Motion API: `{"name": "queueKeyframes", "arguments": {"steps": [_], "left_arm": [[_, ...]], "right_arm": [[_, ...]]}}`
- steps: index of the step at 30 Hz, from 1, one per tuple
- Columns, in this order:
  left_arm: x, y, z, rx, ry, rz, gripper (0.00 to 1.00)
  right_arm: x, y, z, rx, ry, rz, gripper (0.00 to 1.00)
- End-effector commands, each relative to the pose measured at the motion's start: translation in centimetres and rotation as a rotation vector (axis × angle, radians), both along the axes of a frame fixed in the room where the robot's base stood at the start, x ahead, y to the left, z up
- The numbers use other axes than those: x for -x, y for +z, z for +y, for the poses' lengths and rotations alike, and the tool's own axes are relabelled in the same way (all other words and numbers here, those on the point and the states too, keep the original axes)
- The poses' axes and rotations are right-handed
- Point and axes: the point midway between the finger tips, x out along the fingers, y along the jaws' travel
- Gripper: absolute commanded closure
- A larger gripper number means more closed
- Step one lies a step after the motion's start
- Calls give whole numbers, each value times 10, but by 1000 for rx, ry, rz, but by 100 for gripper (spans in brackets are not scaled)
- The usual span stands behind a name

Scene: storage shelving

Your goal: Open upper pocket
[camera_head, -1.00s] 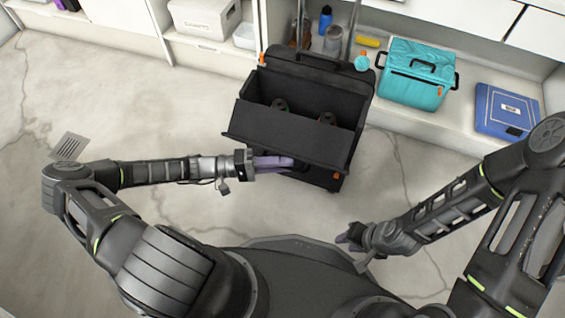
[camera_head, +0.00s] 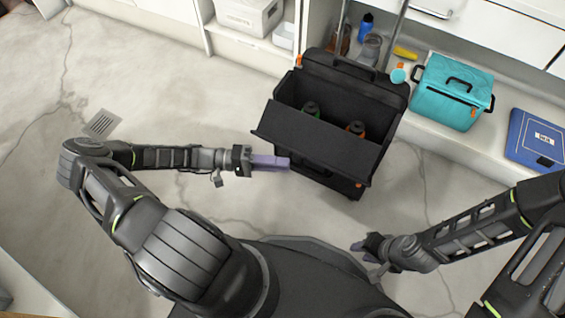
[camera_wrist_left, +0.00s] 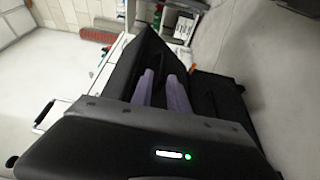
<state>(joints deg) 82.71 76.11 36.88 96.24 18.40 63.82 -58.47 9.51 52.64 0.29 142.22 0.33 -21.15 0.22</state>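A black tool case (camera_head: 345,110) stands on the floor in the head view. Its top is open, and its front flap (camera_head: 317,140) leans outward toward me. Two dark bottles, one with green (camera_head: 310,108) and one with orange (camera_head: 355,128), show inside. My left gripper (camera_head: 284,163) has its purple fingers at the case's front left side, just below the flap's edge; whether they touch is unclear. In the left wrist view its fingers (camera_wrist_left: 162,90) are apart with nothing clearly between them, with the black case beyond. My right gripper (camera_head: 358,246) is low, apart from the case; its opening is unclear.
A low white shelf behind holds a turquoise cooler (camera_head: 452,92), a blue box (camera_head: 538,140), a blue bottle (camera_head: 366,27) and a yellow item (camera_head: 405,53). A white bin (camera_head: 247,14) is at the upper left.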

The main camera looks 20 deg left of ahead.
Motion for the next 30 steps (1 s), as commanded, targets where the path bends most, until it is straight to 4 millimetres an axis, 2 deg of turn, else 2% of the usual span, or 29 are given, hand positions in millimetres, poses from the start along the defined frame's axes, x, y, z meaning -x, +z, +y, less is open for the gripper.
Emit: {"name": "queueKeyframes", "arguments": {"steps": [8, 30], "left_arm": [[2, -1, 7, -2, 2, 1, 80], [20, -3, 60, -1, 1, 0, 80]], "right_arm": [[0, -2, 0, 0, 0, 0, 67], [0, -17, 0, 0, 0, -1, 67]]}}
